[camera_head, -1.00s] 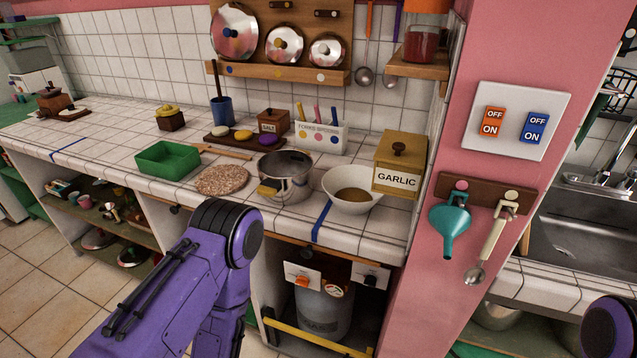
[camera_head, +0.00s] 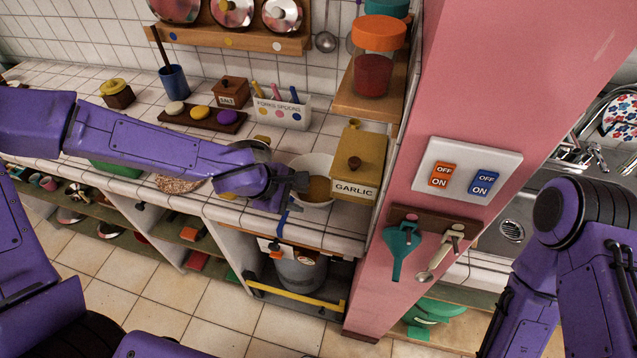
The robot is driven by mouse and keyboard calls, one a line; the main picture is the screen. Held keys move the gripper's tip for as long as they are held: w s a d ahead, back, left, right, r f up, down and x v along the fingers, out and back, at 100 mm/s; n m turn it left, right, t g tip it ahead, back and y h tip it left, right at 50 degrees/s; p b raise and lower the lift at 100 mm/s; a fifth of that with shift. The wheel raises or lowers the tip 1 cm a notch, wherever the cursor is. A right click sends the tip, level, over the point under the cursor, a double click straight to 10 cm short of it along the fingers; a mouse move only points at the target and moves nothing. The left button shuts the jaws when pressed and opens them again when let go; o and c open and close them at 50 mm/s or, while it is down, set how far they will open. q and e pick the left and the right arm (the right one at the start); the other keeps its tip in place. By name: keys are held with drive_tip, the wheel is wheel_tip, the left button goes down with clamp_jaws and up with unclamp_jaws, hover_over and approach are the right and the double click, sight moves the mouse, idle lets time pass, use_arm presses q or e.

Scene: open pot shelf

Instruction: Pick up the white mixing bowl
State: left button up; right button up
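The white mixing bowl (camera_head: 312,164) stands on the tiled counter, just left of the yellow garlic box, with something brown inside. My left arm reaches across from the left. My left gripper (camera_head: 297,192) is at the bowl's near left side and hides part of its rim and wall. Its dark fingers look apart; whether they touch the rim cannot be told. The bowl looks upright on the counter. My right arm shows at the right edge, but its gripper is not in view.
The garlic box (camera_head: 359,167) stands close against the bowl's right. A metal pot (camera_head: 256,146) is mostly hidden behind my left arm. A wooden shelf (camera_head: 366,112) with a red-filled jar (camera_head: 376,62) hangs above. The pink wall (camera_head: 440,110) bounds the right.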

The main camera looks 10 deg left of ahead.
sight(308, 203)
use_arm(q)
drive_tip(key=x, duration=0.3)
drive_tip(key=a+b+x, duration=0.1)
drive_tip(key=x, duration=0.2)
drive_tip(key=shift+w+a+f, duration=0.1)
drive_tip(key=shift+f, duration=0.1)
drive_tip(key=shift+w+d+f, duration=0.2)
drive_tip(key=shift+d+f, duration=0.15)
drive_tip(key=shift+f, duration=0.05)
clamp_jaws()
drive_tip(key=shift+r, duration=0.1)
